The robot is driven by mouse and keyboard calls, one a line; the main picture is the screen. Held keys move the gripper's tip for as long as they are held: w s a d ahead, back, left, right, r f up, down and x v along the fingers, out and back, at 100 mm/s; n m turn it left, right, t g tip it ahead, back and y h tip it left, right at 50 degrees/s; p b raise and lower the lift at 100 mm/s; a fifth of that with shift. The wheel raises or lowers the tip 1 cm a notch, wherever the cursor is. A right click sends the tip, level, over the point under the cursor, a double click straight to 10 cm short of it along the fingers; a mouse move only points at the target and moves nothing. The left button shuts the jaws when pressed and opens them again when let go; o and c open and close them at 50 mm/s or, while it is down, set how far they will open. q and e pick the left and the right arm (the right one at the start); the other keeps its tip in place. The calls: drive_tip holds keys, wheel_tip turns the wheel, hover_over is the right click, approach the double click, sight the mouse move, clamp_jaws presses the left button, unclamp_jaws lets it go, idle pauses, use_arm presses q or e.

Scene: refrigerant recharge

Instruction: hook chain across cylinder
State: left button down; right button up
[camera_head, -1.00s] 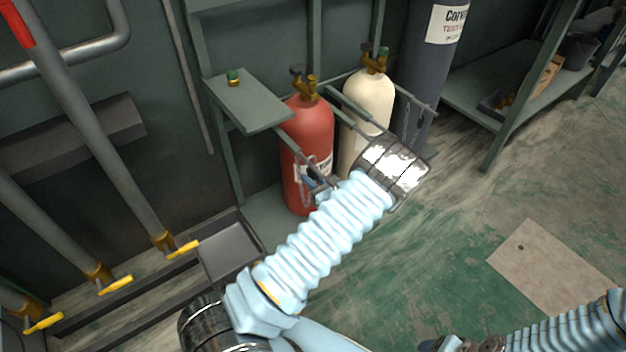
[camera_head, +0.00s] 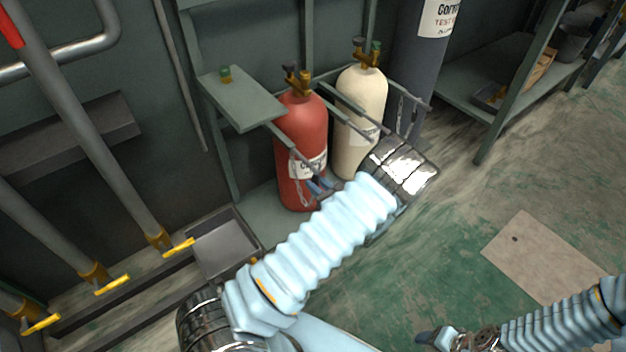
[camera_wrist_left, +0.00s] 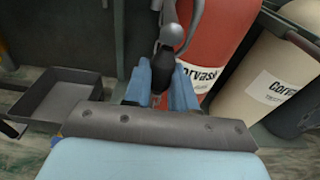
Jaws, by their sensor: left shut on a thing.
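The red cylinder (camera_head: 302,132) stands upright in the rack, and it fills the upper middle of the left wrist view (camera_wrist_left: 215,30). A thin chain (camera_head: 298,190) hangs in front of its lower left side. My left gripper (camera_head: 320,187) is at the cylinder's front, low and partly hidden by my arm. In the left wrist view its blue fingers (camera_wrist_left: 162,90) are shut on a dark hook piece (camera_wrist_left: 163,66) with a grey metal loop above it, close before the label. My right gripper (camera_head: 436,338) is at the bottom edge, its jaws unclear.
A cream cylinder (camera_head: 360,100) and a tall dark cylinder (camera_head: 419,70) stand to the right, with another chain (camera_head: 401,110) between. A small shelf (camera_head: 240,100) juts out left of the red cylinder. A grey tray (camera_head: 223,248) lies below left. Open floor is at right.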

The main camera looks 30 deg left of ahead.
use_arm(q)
drive_tip(key=shift+f+v, duration=0.15)
drive_tip(key=shift+v, duration=0.95)
drive_tip(key=shift+f+v, duration=0.1)
drive_tip(key=shift+v, duration=0.95)
drive_tip(key=w+d+b, duration=0.2)
drive_tip(key=w, duration=0.4)
drive_tip(key=shift+w+d, duration=0.2)
drive_tip(key=shift+d, duration=0.2)
drive_tip(key=w+d+b, duration=0.3)
drive_tip(key=w+b, duration=0.1)
drive_tip(key=w, duration=0.2)
drive_tip(key=shift+w, duration=0.2)
